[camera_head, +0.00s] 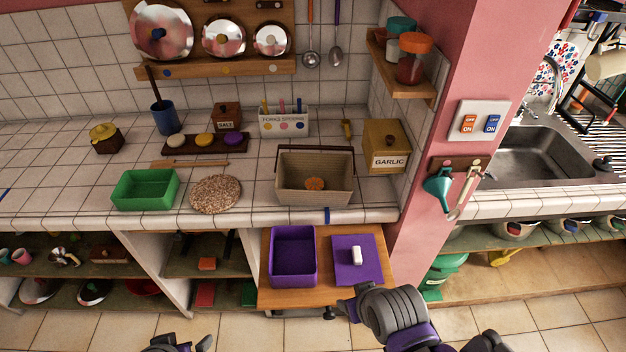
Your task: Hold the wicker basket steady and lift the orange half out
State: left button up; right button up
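The wicker basket (314,193) is a tan woven box with a dark handle bar along its back. It stands upright on the tiled counter, near the front edge. My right gripper (338,303) is below the counter, in front of the low wooden surface, well apart from the basket. Its fingers are small and partly hidden by the wrist, so its opening is unclear. My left gripper (182,346) is at the bottom edge, mostly cut off, far from the basket; its opening is unclear too.
A speckled round mat (215,194) and a green tray (146,190) lie left of the basket. The garlic box (385,147) stands to its right, near the pink pillar. Below the counter, a purple bin (293,280) and purple mat (353,275) sit on a wooden surface.

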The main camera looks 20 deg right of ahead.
aim_at(314, 183)
jog(key=i+j+z, duration=0.1)
jog(key=i+z, duration=0.15)
jog(key=z, duration=0.15)
jog(key=i+j+z, duration=0.15)
jog(key=z, duration=0.2)
jog(key=i, duration=0.05)
